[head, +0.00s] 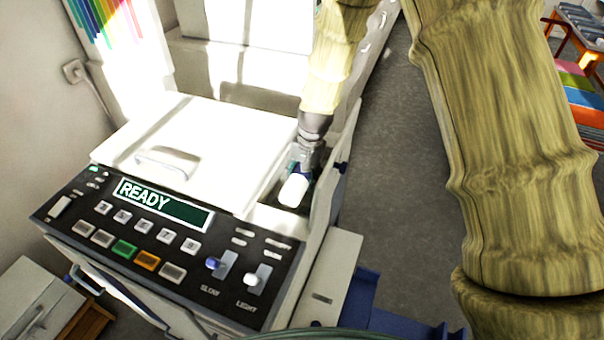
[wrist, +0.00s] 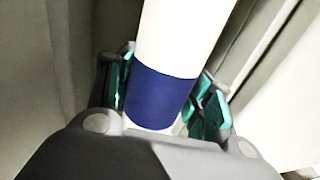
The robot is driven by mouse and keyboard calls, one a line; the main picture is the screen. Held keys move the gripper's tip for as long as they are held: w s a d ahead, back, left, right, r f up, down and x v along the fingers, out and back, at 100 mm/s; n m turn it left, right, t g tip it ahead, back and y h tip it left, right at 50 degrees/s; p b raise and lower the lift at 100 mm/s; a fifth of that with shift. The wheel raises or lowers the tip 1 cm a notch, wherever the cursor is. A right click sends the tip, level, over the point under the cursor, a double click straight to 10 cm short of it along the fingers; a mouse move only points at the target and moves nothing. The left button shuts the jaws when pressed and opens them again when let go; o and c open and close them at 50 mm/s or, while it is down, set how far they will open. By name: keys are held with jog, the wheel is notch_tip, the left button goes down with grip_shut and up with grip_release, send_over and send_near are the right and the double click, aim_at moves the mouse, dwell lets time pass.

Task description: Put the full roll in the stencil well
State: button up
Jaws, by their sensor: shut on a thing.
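The roll is a white cylinder with a dark blue band; its white end (head: 294,190) shows in the head view at the right side of the copier-like machine. In the wrist view the roll (wrist: 185,40) runs up between the fingers, the blue band (wrist: 162,95) between the pads. My gripper (head: 303,165) is shut on the roll, with teal pads on both sides of it in the wrist view (wrist: 165,100). The stencil well (head: 268,218) appears to be the recess beside the white lid; its inside is mostly hidden by my gripper and the roll. I cannot tell whether the roll touches its floor.
The machine's white lid (head: 190,145) with a handle is closed, left of my gripper. A control panel (head: 150,235) with a READY display is in front. A raised side wall (head: 325,200) stands close on the right. Grey floor (head: 395,130) is clear beyond it.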

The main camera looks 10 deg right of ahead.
jog(key=shift+f, duration=0.2)
jog(key=o, duration=1.1)
jog(key=shift+o, duration=0.2)
jog(key=shift+r, duration=0.7)
notch_tip(320, 180, up, 12)
jog(key=s+d+b, duration=0.1)
jog(key=b, duration=0.2)
jog(key=shift+d+f, duration=0.15)
jog(key=shift+d, duration=0.1)
